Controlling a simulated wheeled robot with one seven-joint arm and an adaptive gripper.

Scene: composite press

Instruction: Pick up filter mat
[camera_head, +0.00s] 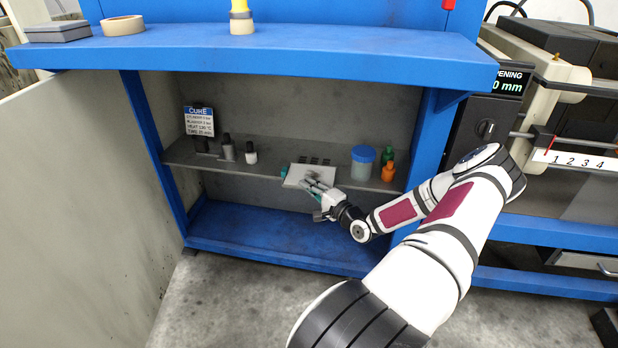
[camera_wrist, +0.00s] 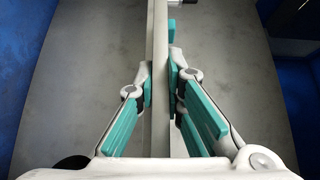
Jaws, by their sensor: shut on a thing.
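A flat, pale filter mat (camera_head: 297,173) is at the middle of the grey shelf inside the blue bench. My gripper (camera_head: 313,182) reaches in from the front right and is shut on the mat's near part, hiding some of it. In the wrist view the teal-padded fingers of my gripper (camera_wrist: 160,82) close from both sides on a thin, pale strip, the mat (camera_wrist: 160,120) seen edge-on. I cannot tell whether the mat touches the shelf.
The grey shelf (camera_head: 267,167) also holds dark and white bottles (camera_head: 250,153) and a sign (camera_head: 199,121) at left. A blue-lidded jar (camera_head: 362,162) and an orange bottle (camera_head: 388,171) stand close on the right. The blue bench top (camera_head: 300,50) overhangs the shelf.

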